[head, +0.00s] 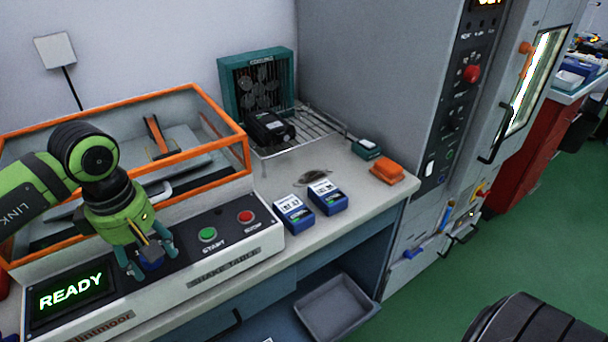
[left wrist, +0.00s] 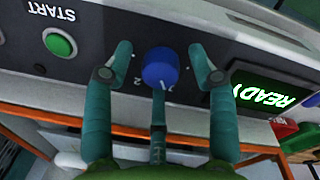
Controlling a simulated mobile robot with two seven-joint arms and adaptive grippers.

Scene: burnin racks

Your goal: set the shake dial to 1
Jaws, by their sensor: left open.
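The shake dial is a blue knob (head: 152,264) on the dark front panel of the shake table (head: 190,283), between the READY display (head: 70,292) and the green START button (head: 208,234). My left gripper (head: 154,267) is above the dial, its fingers spread on either side. In the left wrist view the blue dial (left wrist: 160,68) sits between the open fingertips (left wrist: 162,60), with a gap on both sides. My right gripper is not in view.
A red STOP button (head: 245,216) is right of START. An orange-framed clear enclosure (head: 200,168) stands behind the panel. Two blue-and-white boxes (head: 310,203), an orange block (head: 388,171) and a wire rack (head: 312,126) are on the bench; a grey bin (head: 337,306) is below.

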